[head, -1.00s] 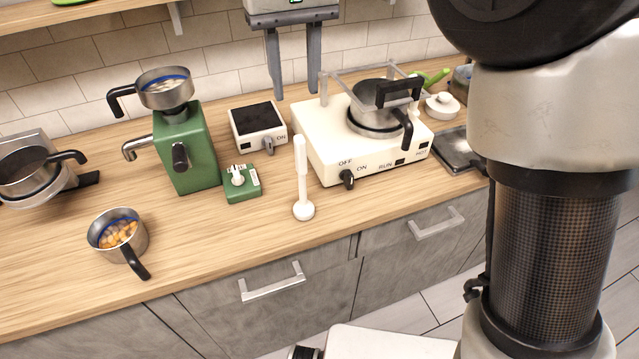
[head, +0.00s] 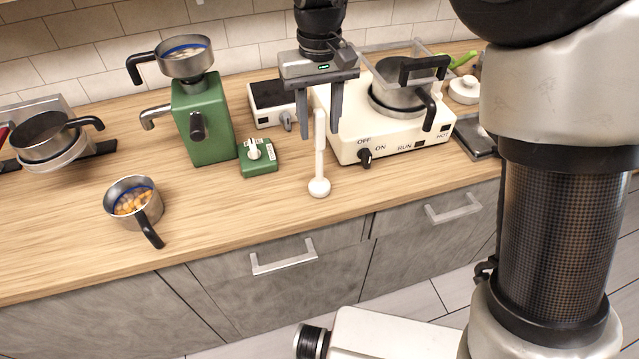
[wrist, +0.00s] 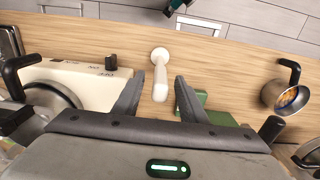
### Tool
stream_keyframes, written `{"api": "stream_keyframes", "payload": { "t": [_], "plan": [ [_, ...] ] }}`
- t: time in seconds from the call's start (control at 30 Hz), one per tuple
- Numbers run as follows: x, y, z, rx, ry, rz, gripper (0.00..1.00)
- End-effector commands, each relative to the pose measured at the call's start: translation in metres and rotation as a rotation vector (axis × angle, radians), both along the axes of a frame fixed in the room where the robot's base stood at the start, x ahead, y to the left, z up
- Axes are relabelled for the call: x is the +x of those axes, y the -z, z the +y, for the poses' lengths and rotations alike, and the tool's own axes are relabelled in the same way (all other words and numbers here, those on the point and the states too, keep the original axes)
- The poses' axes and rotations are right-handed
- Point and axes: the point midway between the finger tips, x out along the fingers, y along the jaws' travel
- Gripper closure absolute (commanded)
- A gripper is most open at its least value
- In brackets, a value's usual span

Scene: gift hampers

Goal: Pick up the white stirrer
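The white stirrer (head: 319,160) stands upright on the wooden counter, its round foot down and its thin handle up, left of the white stove. My gripper (head: 321,150) is open and points down, with one finger on each side of the stirrer's upper handle in the head view. In the wrist view, the stirrer (wrist: 160,75) shows just beyond and between the open fingertips of my gripper (wrist: 156,85). I see no finger touching it.
The white stove (head: 385,140) with a pot stands close on the right. A green switch box (head: 258,160) and a green grinder (head: 205,120) stand to the left. A metal cup (head: 135,203) sits further left. The counter in front is clear.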

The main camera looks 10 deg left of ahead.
Motion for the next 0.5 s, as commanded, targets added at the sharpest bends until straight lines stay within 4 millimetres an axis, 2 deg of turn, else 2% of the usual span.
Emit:
{"api": "stream_keyframes", "payload": {
  "t": [0.1,0.2,0.43,0.47,0.5],
  "plan": [
    [-0.001,0.018,-0.001,-0.001,0.000,0.002,0.62],
    [-0.001,0.025,-0.001,-0.001,0.000,0.001,0.62],
    [-0.001,0.026,-0.001,0.001,0.000,-0.001,0.62],
    [-0.001,0.026,-0.001,0.001,0.000,-0.001,0.63],
    [-0.001,0.026,-0.001,0.001,0.000,-0.001,0.70]
  ]
}}
